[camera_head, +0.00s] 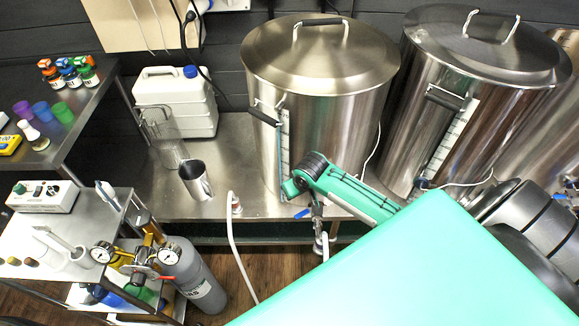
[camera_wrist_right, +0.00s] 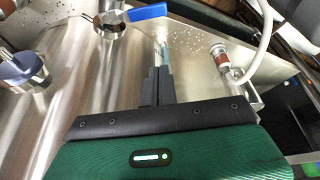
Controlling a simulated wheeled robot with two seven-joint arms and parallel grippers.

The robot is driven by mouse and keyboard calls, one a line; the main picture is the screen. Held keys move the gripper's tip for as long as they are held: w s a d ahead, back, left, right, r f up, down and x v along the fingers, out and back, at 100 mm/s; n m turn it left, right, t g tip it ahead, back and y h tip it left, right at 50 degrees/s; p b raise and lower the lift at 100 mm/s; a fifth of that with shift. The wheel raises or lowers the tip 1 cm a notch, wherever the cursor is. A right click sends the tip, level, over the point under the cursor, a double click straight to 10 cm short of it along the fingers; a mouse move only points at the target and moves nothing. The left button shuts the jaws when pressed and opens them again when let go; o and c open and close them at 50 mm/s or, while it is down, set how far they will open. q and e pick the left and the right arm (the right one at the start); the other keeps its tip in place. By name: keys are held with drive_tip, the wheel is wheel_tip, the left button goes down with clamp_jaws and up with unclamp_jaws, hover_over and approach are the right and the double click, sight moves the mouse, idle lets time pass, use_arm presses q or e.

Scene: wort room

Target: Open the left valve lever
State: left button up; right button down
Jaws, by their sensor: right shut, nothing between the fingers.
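The blue valve lever (camera_head: 302,213) sits on a steel valve (camera_head: 317,212) at the lower front of the left kettle (camera_head: 318,100). The lever also shows at the top of the right wrist view (camera_wrist_right: 148,12), attached to a round steel fitting (camera_wrist_right: 111,22). My right gripper (camera_wrist_right: 162,68) is shut and empty; its thin fingers point up the wrist picture, below and slightly right of the lever, apart from it in the picture. In the head view my green right arm comes in from the right and crosses before the kettle; its fingertips cannot be made out. My left gripper is not in view.
A hose fitting (camera_head: 236,204) with a white hose stands left of the valve; it also shows in the right wrist view (camera_wrist_right: 221,58). A second kettle (camera_head: 470,100) stands to the right. A steel cup (camera_head: 196,180) and white canister (camera_head: 176,103) are on the bench's left.

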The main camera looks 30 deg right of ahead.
sight(308, 211)
wheel_tip(308, 211, down, 8)
drive_tip(key=s+p, duration=0.1)
drive_tip(key=shift+f+p, duration=0.15)
drive_tip(key=shift+p, duration=0.2)
idle(0.5)
